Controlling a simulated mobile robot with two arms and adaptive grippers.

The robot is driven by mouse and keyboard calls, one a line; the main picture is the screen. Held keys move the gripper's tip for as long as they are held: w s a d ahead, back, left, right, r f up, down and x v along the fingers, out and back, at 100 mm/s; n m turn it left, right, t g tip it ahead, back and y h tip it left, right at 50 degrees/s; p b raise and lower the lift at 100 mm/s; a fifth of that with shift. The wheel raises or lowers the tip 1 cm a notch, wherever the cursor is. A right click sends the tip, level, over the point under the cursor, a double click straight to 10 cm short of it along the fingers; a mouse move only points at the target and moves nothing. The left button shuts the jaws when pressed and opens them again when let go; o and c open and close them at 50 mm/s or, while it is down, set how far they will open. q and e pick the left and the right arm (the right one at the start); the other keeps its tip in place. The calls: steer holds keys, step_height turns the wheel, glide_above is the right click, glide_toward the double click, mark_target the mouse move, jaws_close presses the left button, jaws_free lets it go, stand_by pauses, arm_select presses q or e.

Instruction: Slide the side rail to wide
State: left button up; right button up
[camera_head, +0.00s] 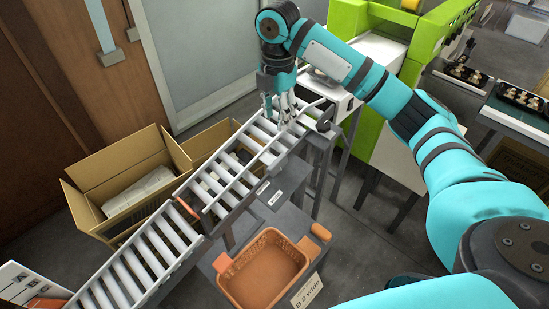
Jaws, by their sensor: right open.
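The roller conveyor (133,273) runs from the lower left up to the middle of the head view. A grey side rail (236,205) runs along the near edge of its upper section, beside the white rollers. A small white label (276,197) is on the plate next to it. My right gripper (284,117) is open and points down over the far upper end of the conveyor, close to the rails there. I cannot tell whether its fingers touch a rail. My left gripper is not in view.
An orange basket (229,273) stands on a grey stand just below the rail, beside a card reading "B 2 wide" (308,291). Open cardboard boxes (84,213) stand behind the conveyor. A green and white machine (396,138) stands at the upper right.

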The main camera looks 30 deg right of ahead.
mark_target(277, 160)
step_height(277, 160, down, 17)
steer(key=shift+d+r+p, duration=0.15)
steer(key=shift+p, duration=0.5)
jaws_close()
stand_by(0.3)
